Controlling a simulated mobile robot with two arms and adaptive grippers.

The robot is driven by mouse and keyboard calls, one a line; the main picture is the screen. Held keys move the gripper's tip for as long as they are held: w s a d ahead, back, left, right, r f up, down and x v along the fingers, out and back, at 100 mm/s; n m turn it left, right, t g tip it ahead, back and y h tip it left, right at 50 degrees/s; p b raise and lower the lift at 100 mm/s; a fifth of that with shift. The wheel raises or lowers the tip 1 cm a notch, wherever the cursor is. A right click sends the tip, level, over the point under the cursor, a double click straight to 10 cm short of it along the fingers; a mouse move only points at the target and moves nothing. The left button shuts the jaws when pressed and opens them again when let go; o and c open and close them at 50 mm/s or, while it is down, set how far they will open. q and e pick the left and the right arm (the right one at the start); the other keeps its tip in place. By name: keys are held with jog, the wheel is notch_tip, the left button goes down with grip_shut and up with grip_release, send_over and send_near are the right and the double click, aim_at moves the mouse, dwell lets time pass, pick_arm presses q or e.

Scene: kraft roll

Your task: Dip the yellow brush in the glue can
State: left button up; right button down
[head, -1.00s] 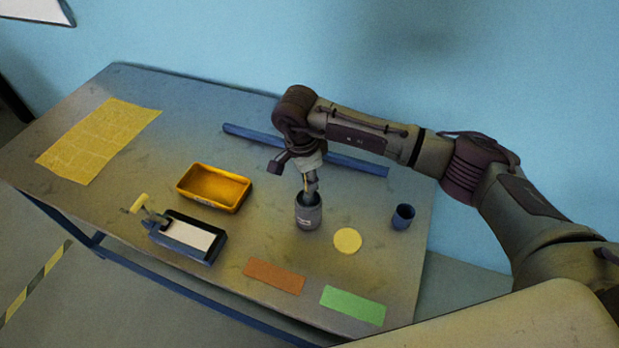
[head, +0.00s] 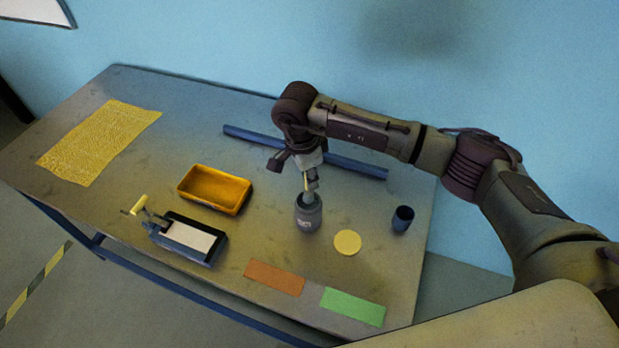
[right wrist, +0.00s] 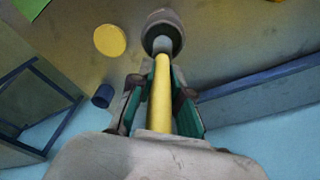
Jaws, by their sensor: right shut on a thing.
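The glue can (head: 308,216) is a dark grey cylinder with a pale label, upright on the table. My right gripper (head: 311,182) is above it, pointing down, shut on the yellow brush. In the right wrist view the yellow handle (right wrist: 160,100) lies between the fingers of the right gripper (right wrist: 162,88). The brush's grey lower part reaches the mouth of the can (right wrist: 163,32). The tip is hidden, and I cannot tell how deep it goes. My left gripper is not in view.
A yellow disc (head: 347,242) and a dark blue cup (head: 402,218) stand right of the can. An orange tray (head: 214,188) and a black device with a yellow handle (head: 190,238) are left. A blue bar (head: 350,164) lies behind. Orange (head: 274,277) and green (head: 352,306) patches lie in front.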

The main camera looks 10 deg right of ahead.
jog(key=shift+r+p, duration=1)
jog(key=shift+r, duration=1.85)
